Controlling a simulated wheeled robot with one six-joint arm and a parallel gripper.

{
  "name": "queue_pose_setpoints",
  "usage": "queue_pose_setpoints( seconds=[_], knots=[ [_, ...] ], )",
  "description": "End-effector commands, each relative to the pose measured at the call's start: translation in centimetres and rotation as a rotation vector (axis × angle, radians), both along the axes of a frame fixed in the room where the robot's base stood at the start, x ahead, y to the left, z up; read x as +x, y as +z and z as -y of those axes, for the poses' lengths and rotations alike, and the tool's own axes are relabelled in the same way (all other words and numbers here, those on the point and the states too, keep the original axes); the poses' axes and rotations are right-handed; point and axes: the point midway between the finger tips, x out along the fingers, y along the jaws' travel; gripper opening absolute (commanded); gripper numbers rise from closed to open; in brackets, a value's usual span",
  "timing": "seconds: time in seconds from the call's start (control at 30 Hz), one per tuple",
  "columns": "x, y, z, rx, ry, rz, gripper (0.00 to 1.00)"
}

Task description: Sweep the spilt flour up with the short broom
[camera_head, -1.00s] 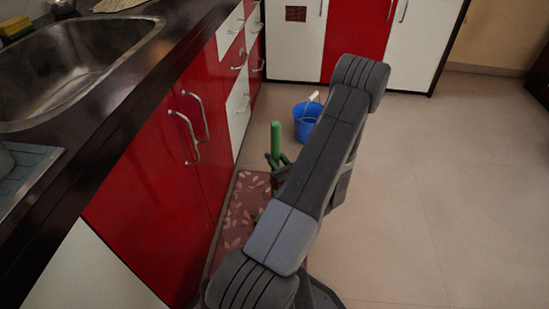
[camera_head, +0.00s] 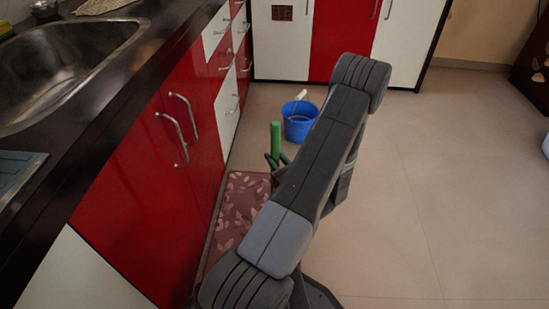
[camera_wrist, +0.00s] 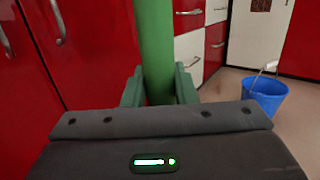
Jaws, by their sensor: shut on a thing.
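The short broom shows as a green handle (camera_head: 276,141) standing upright beyond my arm. In the wrist view the green handle (camera_wrist: 154,50) rises between the two fingers of my gripper (camera_wrist: 158,88), which is shut on it. In the head view my gripper (camera_head: 275,161) is partly hidden behind my arm, and the broom's lower end is hidden. No spilt flour can be made out in either view.
A blue bucket (camera_head: 299,126) with a white handle grip stands on the floor beyond the broom. A patterned mat (camera_head: 240,203) lies along the red cupboards (camera_head: 150,190) on the left. The tiled floor (camera_head: 440,190) to the right is clear.

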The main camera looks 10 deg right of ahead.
Motion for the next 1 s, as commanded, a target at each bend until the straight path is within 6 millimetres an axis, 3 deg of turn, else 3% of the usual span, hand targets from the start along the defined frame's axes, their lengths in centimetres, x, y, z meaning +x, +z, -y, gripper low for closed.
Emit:
queue_pose_setpoints(
  seconds=[0.47,1.0],
  knots=[
    [-0.7,0.1,2.8,-0.001,-0.002,0.004,0.00],
    [-1.0,0.1,3.6,-0.002,-0.001,0.003,0.00]
  ],
)
